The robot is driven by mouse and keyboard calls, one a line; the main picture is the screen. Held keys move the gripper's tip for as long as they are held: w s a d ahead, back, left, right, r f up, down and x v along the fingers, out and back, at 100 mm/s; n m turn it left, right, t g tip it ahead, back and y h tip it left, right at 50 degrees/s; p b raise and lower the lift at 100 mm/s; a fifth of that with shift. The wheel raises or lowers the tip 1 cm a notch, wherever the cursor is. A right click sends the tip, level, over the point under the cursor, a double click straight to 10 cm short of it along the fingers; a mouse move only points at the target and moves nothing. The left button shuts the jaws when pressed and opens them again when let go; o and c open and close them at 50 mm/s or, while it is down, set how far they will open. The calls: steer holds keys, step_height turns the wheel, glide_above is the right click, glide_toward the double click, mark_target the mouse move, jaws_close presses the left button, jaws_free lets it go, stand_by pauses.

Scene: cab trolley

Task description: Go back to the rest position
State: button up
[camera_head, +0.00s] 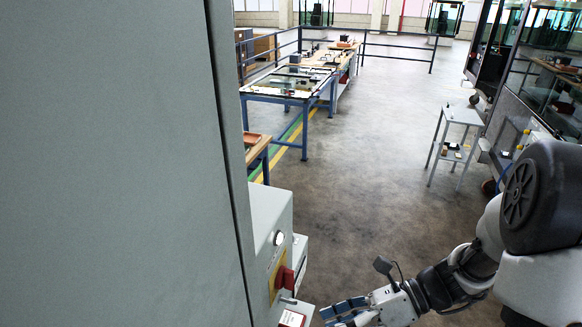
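My arm comes in from the right edge, and my gripper (345,311) is low in the picture, just right of a grey control box (262,235). Its blue fingers point left towards the box and are partly cut off by the bottom edge. I see nothing held in it, but the gap between the fingers is not clear. The box carries a red rotary switch (285,278) on a yellow plate and a round white lamp or button (279,238). I cannot tell whether the fingers touch anything.
A large grey cabinet (110,160) fills the left side. Blue-legged workbenches (290,92) stand behind it, with a railing beyond. A small grey trolley (461,115) stands at the right, near glass-fronted machinery (550,75). The grey floor (370,170) between them is open.

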steer(key=s+d+f+n+t+h+b, duration=0.2)
steer(key=n+h+b, duration=0.4)
steer(key=n, duration=0.6)
steer(key=s+d+f+n+t+h+b, duration=0.2)
steer(key=s+d+n+t+h+b, duration=0.2)
steer(key=n+b, duration=0.5)
steer(key=shift+s+d+f+n+h, duration=0.15)
steer(key=shift+s+f+n+h, duration=0.25)
steer(key=shift+s+n+h, duration=1.45)
steer(key=shift+w+n+y, duration=0.35)
steer(key=shift+w, duration=0.15)
